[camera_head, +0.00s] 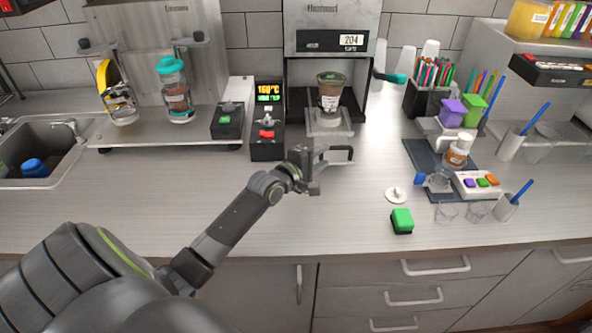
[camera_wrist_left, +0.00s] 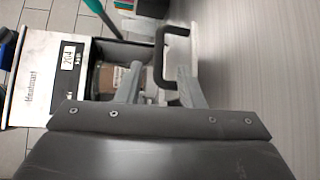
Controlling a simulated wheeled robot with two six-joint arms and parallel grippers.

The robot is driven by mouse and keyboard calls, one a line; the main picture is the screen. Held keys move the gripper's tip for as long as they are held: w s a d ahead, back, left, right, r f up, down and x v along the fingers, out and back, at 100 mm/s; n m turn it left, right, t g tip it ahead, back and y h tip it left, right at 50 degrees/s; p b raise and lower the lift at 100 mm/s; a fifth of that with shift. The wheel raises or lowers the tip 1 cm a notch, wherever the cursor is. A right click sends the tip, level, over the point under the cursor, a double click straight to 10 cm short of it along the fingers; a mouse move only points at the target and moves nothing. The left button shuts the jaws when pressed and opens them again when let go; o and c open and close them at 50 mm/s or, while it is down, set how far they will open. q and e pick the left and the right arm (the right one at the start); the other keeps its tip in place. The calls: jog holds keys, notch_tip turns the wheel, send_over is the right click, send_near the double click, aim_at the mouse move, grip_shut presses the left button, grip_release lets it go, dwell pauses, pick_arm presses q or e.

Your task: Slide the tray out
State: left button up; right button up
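The cup sealer (camera_head: 332,40) stands at the back of the counter with its display reading 204. A lidded brown cup (camera_head: 330,88) sits upright in the sealer's pale tray (camera_head: 329,126), under the sealing head. The tray's black handle (camera_head: 341,149) sticks out at the front. In the left wrist view the handle (camera_wrist_left: 176,33) is a dark bracket just ahead of my fingers, and the cup (camera_wrist_left: 104,82) is partly hidden. My left gripper (camera_head: 322,166) is in front of the sealer at the handle. Its fingers (camera_wrist_left: 158,80) are apart; contact with the handle is unclear. My right gripper is out of view.
A control box (camera_head: 267,134) with a temperature display stands left of the sealer. A teal-ended lever (camera_head: 390,77) is on its right side. A white lid-like disc (camera_head: 395,195) and a green block (camera_head: 402,221) lie to the right. The front counter is mostly clear.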

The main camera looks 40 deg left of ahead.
pick_arm(q)
jog(key=v, duration=0.9)
jog(key=shift+s, duration=0.35)
